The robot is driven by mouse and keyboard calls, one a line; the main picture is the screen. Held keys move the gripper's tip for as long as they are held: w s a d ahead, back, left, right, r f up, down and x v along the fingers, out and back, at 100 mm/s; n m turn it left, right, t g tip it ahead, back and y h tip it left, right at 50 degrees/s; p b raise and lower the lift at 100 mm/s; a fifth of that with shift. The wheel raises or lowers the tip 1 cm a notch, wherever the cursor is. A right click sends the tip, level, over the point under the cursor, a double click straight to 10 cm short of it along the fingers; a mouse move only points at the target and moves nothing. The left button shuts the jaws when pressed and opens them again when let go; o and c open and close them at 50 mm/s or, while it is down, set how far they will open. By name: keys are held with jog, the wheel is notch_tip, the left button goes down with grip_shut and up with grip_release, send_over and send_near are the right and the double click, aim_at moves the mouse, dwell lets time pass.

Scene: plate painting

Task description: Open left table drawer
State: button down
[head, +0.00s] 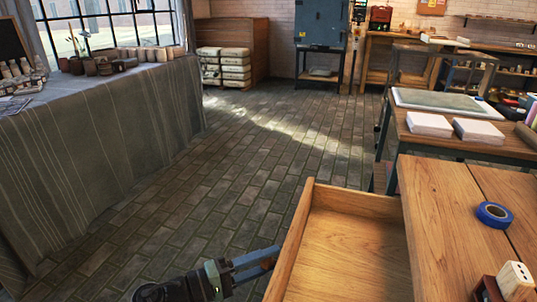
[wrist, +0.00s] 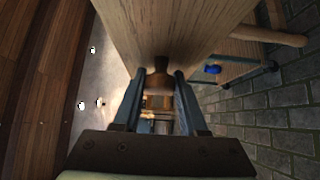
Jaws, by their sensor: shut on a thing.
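The left table drawer (head: 348,250) is pulled out from the wooden table (head: 440,225) in the head view, and its bare wooden inside shows. My gripper (head: 272,257) is at the outer side of the drawer's front panel, low in the picture. In the wrist view my gripper (wrist: 160,88) has its two fingers on either side of a dark round drawer knob (wrist: 160,66), shut on it. The drawer front (wrist: 165,25) fills the top of that view.
A roll of blue tape (head: 494,214) and a small white block (head: 516,278) are on the wooden table. A cloth-covered table (head: 110,130) with pots stands at the left. The brick floor (head: 215,205) between them is clear. Another workbench (head: 460,142) stands behind.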

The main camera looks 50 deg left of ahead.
jog(key=shift+c, duration=2.3)
grip_release()
jog(key=s+a+p, duration=0.2)
jog(key=s, duration=1)
jog(key=shift+s+a, duration=0.2)
jog(key=shift+s, duration=0.15)
